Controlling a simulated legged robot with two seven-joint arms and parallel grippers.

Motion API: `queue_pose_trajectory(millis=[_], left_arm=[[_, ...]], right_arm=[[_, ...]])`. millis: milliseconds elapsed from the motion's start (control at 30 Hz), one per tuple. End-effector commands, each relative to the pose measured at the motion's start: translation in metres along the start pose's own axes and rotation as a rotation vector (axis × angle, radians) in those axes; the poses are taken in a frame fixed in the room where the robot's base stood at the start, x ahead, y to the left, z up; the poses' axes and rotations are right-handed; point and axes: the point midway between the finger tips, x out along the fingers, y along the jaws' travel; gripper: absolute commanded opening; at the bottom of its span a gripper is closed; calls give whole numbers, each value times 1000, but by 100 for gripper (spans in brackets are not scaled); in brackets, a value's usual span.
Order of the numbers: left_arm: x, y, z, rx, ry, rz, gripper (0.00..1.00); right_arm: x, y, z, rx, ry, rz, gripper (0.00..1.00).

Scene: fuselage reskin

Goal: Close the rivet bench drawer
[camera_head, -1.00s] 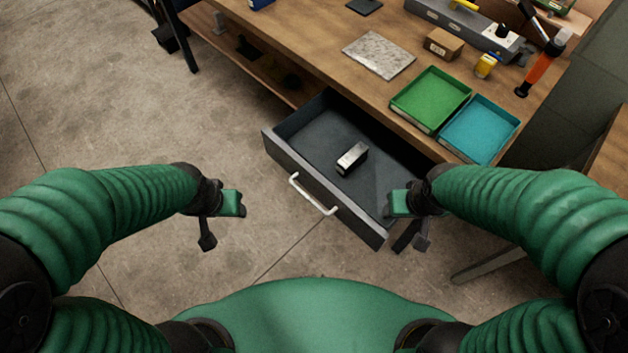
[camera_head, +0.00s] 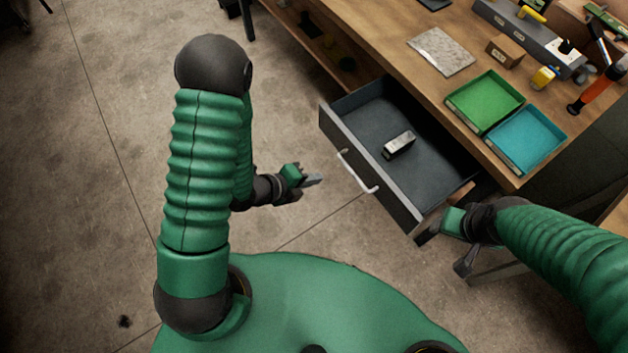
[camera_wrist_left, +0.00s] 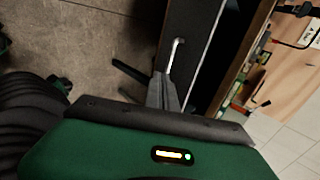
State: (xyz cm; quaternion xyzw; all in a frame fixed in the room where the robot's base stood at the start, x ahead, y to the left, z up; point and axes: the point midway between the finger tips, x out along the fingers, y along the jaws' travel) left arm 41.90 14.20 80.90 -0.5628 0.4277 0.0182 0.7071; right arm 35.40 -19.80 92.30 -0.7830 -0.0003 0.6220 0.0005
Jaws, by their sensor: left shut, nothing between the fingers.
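The drawer (camera_head: 368,172) of the wooden bench (camera_head: 400,60) is pulled well out, with a dark inside and a grey front. A pale bar handle (camera_head: 357,172) is on its front; it also shows in the left wrist view (camera_wrist_left: 176,56). A small metal block (camera_head: 398,145) lies inside the drawer. My left gripper (camera_head: 316,181) is shut and empty, in front of the handle and apart from it; its fingers (camera_wrist_left: 163,90) show in the left wrist view. My right gripper (camera_head: 432,230) is by the drawer's near right corner; its fingers are not clear.
A green tray (camera_head: 485,101) and a teal tray (camera_head: 526,138) stand on the bench above the drawer. A metal plate (camera_head: 441,51), a cardboard box (camera_head: 504,50) and an orange-handled tool (camera_head: 590,95) lie farther back. The floor before the drawer is clear.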

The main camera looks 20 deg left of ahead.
Motion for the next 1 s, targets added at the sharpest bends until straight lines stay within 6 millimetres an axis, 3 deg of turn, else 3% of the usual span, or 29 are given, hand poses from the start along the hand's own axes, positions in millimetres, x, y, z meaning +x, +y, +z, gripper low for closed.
queue_pose_trajectory(millis=[33, 100, 167, 333, 500, 1000], left_arm=[[17, 10, 1, 3, -2, -5, 0], [29, 10, 1, 2, -2, -5, 0], [35, 2, 0, -1, 1, 0, 0], [72, 2, 0, -3, 1, 0, 0], [94, -13, 1, -3, -2, -1, 0], [104, -17, 1, -4, -3, 1, 0]], right_arm=[[25, 0, 6, 0, 0, 0, 54], [40, 0, 10, 0, 0, 0, 54], [26, 0, 7, 0, -2, 0, 54], [27, 0, 6, 0, 0, 0, 54], [24, 0, 6, 0, 0, 0, 54], [24, 0, 6, 0, 0, 0, 54]])
